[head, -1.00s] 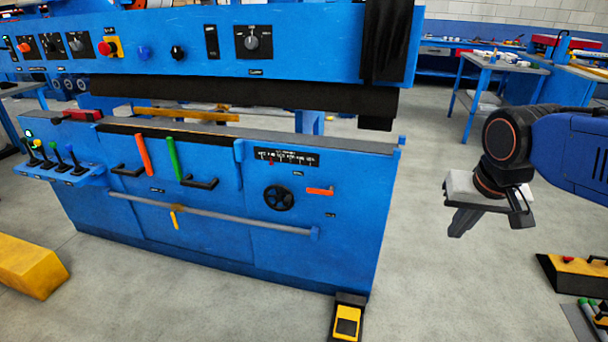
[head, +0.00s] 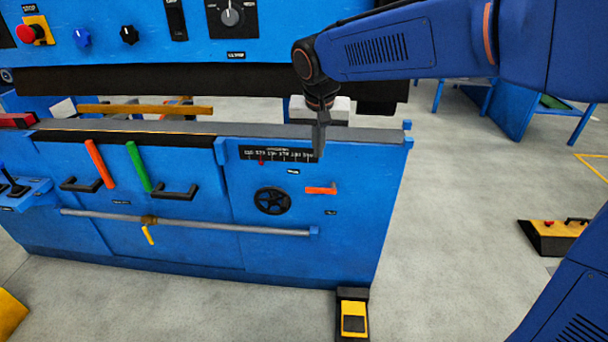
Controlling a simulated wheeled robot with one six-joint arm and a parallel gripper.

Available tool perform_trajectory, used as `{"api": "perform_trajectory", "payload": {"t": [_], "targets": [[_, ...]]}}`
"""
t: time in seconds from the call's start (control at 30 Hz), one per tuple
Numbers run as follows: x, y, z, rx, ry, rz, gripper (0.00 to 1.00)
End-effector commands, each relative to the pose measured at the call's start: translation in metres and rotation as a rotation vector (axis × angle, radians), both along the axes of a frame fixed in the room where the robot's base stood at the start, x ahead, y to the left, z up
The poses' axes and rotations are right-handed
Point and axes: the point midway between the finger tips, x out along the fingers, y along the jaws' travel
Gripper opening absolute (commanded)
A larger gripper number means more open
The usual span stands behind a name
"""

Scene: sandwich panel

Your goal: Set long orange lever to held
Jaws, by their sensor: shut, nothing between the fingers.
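The long orange lever (head: 100,163) stands on the left part of the blue machine's front panel, its top leaning left. A similar green lever (head: 138,166) is just right of it. A short orange handle (head: 321,190) lies level on the panel's right part. My gripper (head: 319,155) is shut and empty, pointing down in front of the right end of the black scale. It is well to the right of the long orange lever and above the short orange handle. Any marking for the held position is too small to read.
Black handles (head: 82,185) stick out beside the levers. A black handwheel (head: 272,201) and a grey rail (head: 200,225) are on the panel. The black roller or beam (head: 200,79) hangs above. A yellow pedal (head: 353,318) is on the floor. Floor at right is mostly clear.

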Motion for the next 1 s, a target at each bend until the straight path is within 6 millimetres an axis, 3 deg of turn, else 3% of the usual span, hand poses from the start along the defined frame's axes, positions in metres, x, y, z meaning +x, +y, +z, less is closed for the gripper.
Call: {"api": "perform_trajectory", "payload": {"t": [0.13,0.57,0.77,1.0], "targets": [[0.002,0.009,-0.002,-0.001,0.001,-0.001,0.00],[0.004,0.009,-0.006,-0.002,0.002,-0.002,0.00],[0.010,0.008,-0.029,-0.003,0.004,-0.002,0.00],[0.022,0.008,-0.070,-0.003,0.003,-0.002,0.00]]}}
